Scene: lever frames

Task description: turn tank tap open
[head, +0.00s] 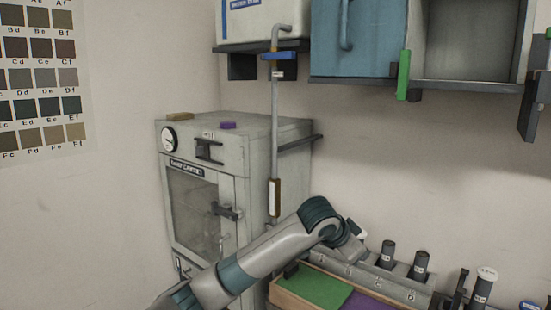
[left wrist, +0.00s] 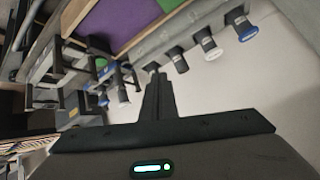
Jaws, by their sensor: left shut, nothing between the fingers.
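The tank (head: 262,22) is a white box mounted high on the wall. A grey pipe (head: 274,120) bends out of it and runs straight down. A blue tap lever (head: 279,56) sits across the pipe near its top, lying roughly level. My left arm reaches in from the bottom, well below the tap, with its wrist near the rack. My left gripper's fingers (left wrist: 157,96) are shut and empty in the left wrist view; in the head view they are hidden behind the wrist. The tap does not show in the left wrist view. My right gripper is not in view.
A grey cabinet (head: 235,137) stands behind the pipe. A blue wall cupboard (head: 352,40) hangs right of the tank, with a green handle (head: 403,75) beside an open compartment. Black vials (head: 420,262) stand in a rack below. The wall between cupboard and rack is clear.

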